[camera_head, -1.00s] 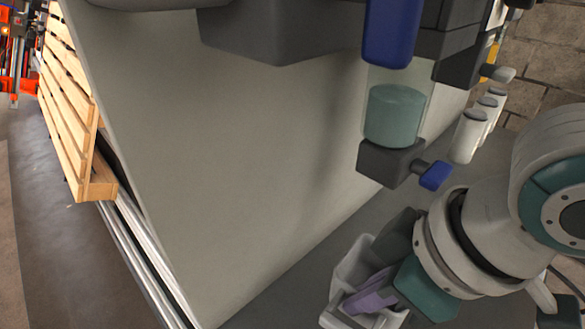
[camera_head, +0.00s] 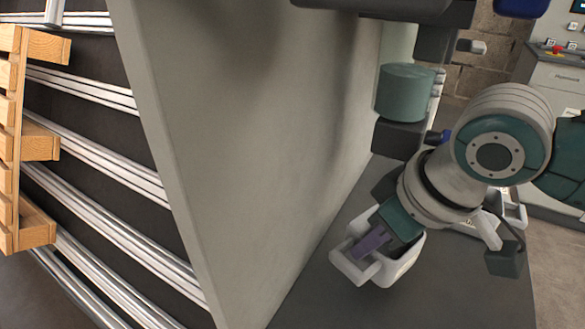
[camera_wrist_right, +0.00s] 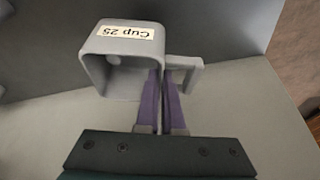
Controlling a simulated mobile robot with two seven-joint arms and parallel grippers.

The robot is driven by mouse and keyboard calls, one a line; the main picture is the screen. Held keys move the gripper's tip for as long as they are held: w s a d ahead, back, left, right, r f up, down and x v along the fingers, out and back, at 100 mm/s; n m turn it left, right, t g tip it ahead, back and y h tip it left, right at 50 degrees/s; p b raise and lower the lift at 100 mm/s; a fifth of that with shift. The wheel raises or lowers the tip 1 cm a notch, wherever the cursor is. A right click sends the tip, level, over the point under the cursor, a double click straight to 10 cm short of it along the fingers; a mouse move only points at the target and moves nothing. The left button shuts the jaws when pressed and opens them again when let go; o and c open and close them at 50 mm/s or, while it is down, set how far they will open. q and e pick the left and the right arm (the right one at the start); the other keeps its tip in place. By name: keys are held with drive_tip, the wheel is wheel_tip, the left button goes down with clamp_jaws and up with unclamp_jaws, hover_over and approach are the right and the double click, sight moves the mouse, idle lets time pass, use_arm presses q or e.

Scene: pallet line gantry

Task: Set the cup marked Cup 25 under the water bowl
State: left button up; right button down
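The cup marked Cup 25 (camera_wrist_right: 92,62) is pale grey, with its label upside down in the wrist view. In the head view the cup (camera_head: 405,263) appears tilted at the end of my right arm, below the water bowl. My right gripper (camera_wrist_right: 161,75) has its purple fingers close together at the handle side, apparently shut on the cup; the exact contact is partly hidden. The gripper also shows in the head view (camera_head: 370,243). My left gripper is not seen.
A large grey panel (camera_head: 240,130) stands left of the cup. Beyond it are a conveyor (camera_head: 105,175) and a wooden pallet (camera_head: 35,140). A dark grey surface (camera_head: 450,285) lies below my right arm. A control cabinet (camera_head: 555,90) stands at the right.

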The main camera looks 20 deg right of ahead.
sight(358, 230)
drive_tip(key=w, duration=0.1)
drive_tip(key=w+d, duration=0.1)
drive_tip(key=w, duration=0.2)
drive_tip(key=shift+w+d+b, duration=0.3)
drive_tip(key=shift+b, duration=0.05)
drive_tip(key=shift+w+f+b, duration=0.1)
drive_tip(key=shift+f+b, duration=0.3)
drive_tip(key=shift+f, duration=1.4)
drive_tip(key=c, duration=1.1)
unclamp_jaws()
drive_tip(key=shift+f, duration=0.1)
drive_tip(key=shift+o, duration=0.2)
drive_tip(key=shift+r, duration=0.3)
drive_tip(key=p+v, duration=0.1)
drive_tip(key=v, duration=0.1)
drive_tip(key=shift+d+r, duration=0.1)
drive_tip(key=shift+r, duration=0.25)
drive_tip(key=s+d, duration=0.1)
drive_tip(key=s, duration=0.3)
drive_tip(key=s+d+p, duration=0.1)
drive_tip(key=s, duration=0.3)
drive_tip(key=s+d, duration=0.1)
drive_tip(key=s, duration=0.2)
drive_tip(key=shift+s+d+f, duration=0.1)
drive_tip(key=shift+s+d, duration=0.25)
drive_tip(key=shift+s, duration=0.05)
